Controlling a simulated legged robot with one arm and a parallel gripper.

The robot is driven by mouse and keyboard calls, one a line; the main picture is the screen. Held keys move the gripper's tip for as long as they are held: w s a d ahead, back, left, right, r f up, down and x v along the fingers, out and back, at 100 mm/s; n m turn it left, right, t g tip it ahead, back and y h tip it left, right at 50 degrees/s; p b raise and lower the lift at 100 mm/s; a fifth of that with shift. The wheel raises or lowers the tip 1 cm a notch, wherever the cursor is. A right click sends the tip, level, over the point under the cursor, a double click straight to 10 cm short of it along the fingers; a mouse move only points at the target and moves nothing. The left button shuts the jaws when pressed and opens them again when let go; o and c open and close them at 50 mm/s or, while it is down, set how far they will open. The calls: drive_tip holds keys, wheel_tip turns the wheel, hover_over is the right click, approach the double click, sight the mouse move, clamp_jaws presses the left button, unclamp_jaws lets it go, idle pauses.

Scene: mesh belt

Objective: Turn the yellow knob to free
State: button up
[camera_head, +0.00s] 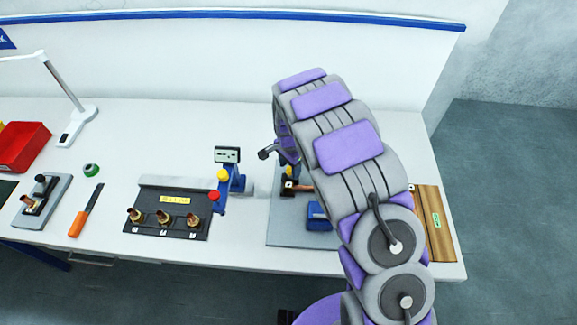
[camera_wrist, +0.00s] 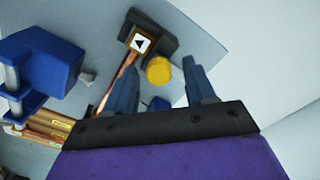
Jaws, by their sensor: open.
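The yellow knob (camera_wrist: 158,70) shows in the wrist view as a round yellow cap beside a dark block with a white label bearing a black arrow (camera_wrist: 141,43). A copper-coloured bar (camera_wrist: 122,72) runs down from that block. My gripper (camera_wrist: 160,66) is open, with one finger on each side of the knob in the picture. I cannot tell whether either finger touches it. In the head view a bit of yellow (camera_head: 289,170) shows below the wrist, and my arm hides most of that spot.
A blue vise-like block (camera_wrist: 40,65) stands left in the wrist view. In the head view, a grey plate (camera_head: 280,236) lies under the arm. A black fixture (camera_head: 165,232) with copper parts and a red-knobbed blue stand (camera_head: 220,200) are to the left. A wooden board (camera_head: 436,222) lies right.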

sight(289, 169)
wheel_tip(289, 169, up, 17)
drive_tip(key=shift+a, duration=0.15)
drive_tip(key=shift+f, duration=0.1)
idle(0.4)
drive_tip(key=s+d+r+n+b, duration=0.25)
drive_tip(key=s+d, duration=0.35)
drive_tip(key=s, duration=0.3)
drive_tip(key=s+d+r+n+b, duration=0.1)
drive_tip(key=s+d+r, duration=0.2)
drive_tip(key=s+d, duration=0.45)
drive_tip(key=s+d+f+n+g+b, duration=0.1)
drive_tip(key=s+f+n+b, duration=0.1)
drive_tip(key=s, duration=0.9)
drive_tip(key=s+d+f+n+b, duration=0.2)
drive_tip(key=s+f+n, duration=0.1)
drive_tip(key=s, duration=0.9)
drive_tip(key=shift+n+g, duration=0.4)
drive_tip(key=shift+n, duration=0.15)
